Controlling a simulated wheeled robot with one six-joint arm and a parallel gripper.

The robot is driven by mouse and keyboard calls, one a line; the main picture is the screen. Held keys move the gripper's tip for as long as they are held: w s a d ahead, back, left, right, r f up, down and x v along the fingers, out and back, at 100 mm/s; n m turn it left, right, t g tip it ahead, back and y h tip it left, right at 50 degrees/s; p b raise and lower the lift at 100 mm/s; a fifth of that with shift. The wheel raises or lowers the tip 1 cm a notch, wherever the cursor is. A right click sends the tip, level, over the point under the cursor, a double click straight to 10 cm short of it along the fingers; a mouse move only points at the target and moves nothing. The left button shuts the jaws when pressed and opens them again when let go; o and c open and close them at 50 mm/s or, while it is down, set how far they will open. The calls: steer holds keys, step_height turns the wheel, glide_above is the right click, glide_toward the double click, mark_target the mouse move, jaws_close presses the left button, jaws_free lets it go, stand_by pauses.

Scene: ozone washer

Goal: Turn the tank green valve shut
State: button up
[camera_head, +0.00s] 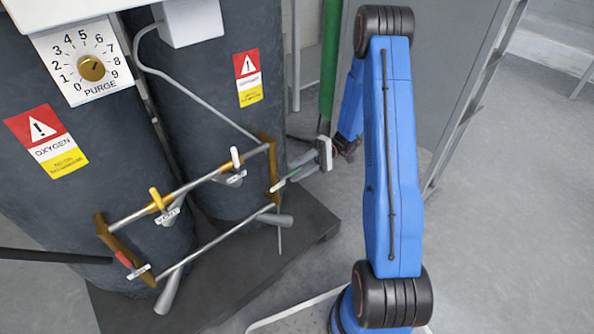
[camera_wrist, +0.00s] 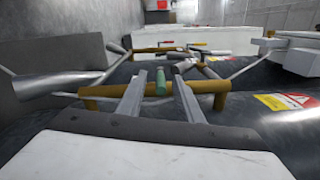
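The tank green valve has a small green handle (camera_head: 291,174) at the right end of the pipe frame in the head view. In the wrist view the green handle (camera_wrist: 160,81) stands between two pale fingers, in front of a brass bar (camera_wrist: 110,91). My gripper (camera_head: 294,171) reaches in from the right in the head view. In the wrist view my gripper (camera_wrist: 160,88) is open, with a finger on each side of the handle and a gap visible at both sides. I cannot tell whether either finger touches it. The lower part of the valve is hidden.
Other valve handles on the frame are yellow (camera_head: 156,198), white (camera_head: 235,157) and red (camera_head: 123,259). Dark tanks (camera_head: 60,115) stand behind. A PURGE dial (camera_head: 91,68) is at upper left. A grey cabinet (camera_head: 440,75) stands at right. Grey floor (camera_head: 520,230) is clear.

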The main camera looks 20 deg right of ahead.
steer(key=v, duration=1.7)
steer(key=s+a+r+h, duration=0.5)
steer(key=s+a+r, duration=0.1)
steer(key=r, duration=0.3)
steer(key=s+a+r+h, duration=0.5)
steer(key=s+a+r, duration=0.2)
steer(key=r, duration=0.2)
steer(key=s+a+r+t+h, duration=0.1)
steer(key=s+r+t+h, duration=0.2)
steer(key=s, duration=0.6)
steer(key=s+a+r+m+t+h, duration=0.1)
steer(key=s+r+t+h, duration=0.2)
steer(key=s+t, duration=0.4)
steer(key=shift+s+a+r+h, duration=0.3)
steer(key=shift+s+h, duration=0.4)
steer(key=shift+s, duration=0.6)
